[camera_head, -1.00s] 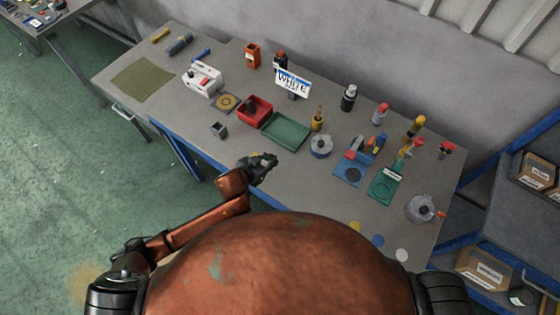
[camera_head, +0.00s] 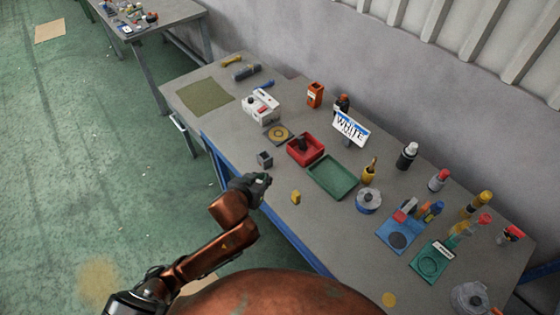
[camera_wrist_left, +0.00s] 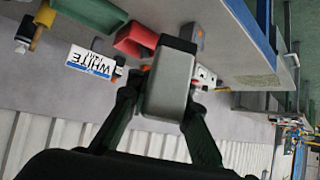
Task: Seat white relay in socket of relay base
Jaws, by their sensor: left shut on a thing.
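My left gripper (camera_head: 258,181) is shut on the relay, a pale grey-white block with a dark end. The relay (camera_wrist_left: 168,82) fills the middle of the left wrist view, between the two dark fingers; in the head view only a small pale bit shows at the fingertips. A small dark grey open-topped box (camera_head: 265,159), apparently the relay base, stands on the bench near its front edge, just beyond the gripper. A grey block with an orange spot (camera_wrist_left: 193,31) shows behind the relay in the wrist view; I cannot tell whether it is the same box. My right gripper is out of view.
A yellow block (camera_head: 295,197) lies right of the gripper. Behind are a red bin (camera_head: 306,160), a green tray (camera_head: 331,187), a disc on a square plate (camera_head: 278,133), a white unit (camera_head: 261,105) and a WHITE sign (camera_head: 350,128). An olive mat (camera_head: 205,96) lies at left.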

